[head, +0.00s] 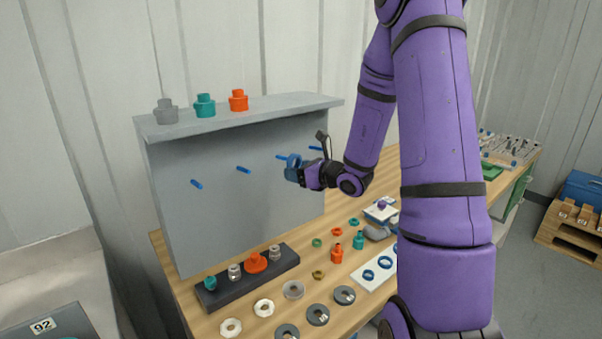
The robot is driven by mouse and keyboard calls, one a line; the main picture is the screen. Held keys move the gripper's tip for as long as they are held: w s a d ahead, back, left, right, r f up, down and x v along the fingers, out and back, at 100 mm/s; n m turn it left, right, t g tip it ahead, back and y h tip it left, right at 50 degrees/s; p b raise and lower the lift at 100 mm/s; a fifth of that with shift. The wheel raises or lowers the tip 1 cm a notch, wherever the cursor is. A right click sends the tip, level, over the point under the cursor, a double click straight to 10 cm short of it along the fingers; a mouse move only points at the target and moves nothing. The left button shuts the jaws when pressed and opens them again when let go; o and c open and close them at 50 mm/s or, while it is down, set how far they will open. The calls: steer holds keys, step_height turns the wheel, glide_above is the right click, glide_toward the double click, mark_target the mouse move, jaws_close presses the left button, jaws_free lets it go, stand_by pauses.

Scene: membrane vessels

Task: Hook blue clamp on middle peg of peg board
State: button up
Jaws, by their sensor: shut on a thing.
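The grey upright peg board (215,220) stands at the back of the wooden table, with several blue pegs in a slanting row. One peg (243,169) is bare, left of my gripper. Another peg (281,157) shows just left of the blue clamp (293,166). My gripper (299,172) is shut on this ring-shaped clamp and holds it up in front of the board. Whether the clamp is around, touching or only in front of that peg I cannot tell. My gripper and wrist cover part of the board's right side.
A dark rack (222,294) with small fittings stands below the board. Several rings, discs and fittings lie in front, beside a white plate (370,279) with blue rings. Three capped pieces stand on the top shelf (275,110). The space before the left pegs is clear.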

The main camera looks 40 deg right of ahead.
steer(key=shift+w+a+f, duration=0.1)
steer(key=shift+w+f, duration=0.1)
steer(key=shift+w, duration=0.65)
steer(key=shift+w+d+f, duration=0.1)
steer(key=shift+w+f, duration=0.1)
steer(key=shift+w, duration=0.6)
steer(key=shift+w+a+f, duration=0.1)
steer(key=shift+w+f, duration=0.1)
steer(key=shift+w, duration=0.65)
steer(key=o, duration=1)
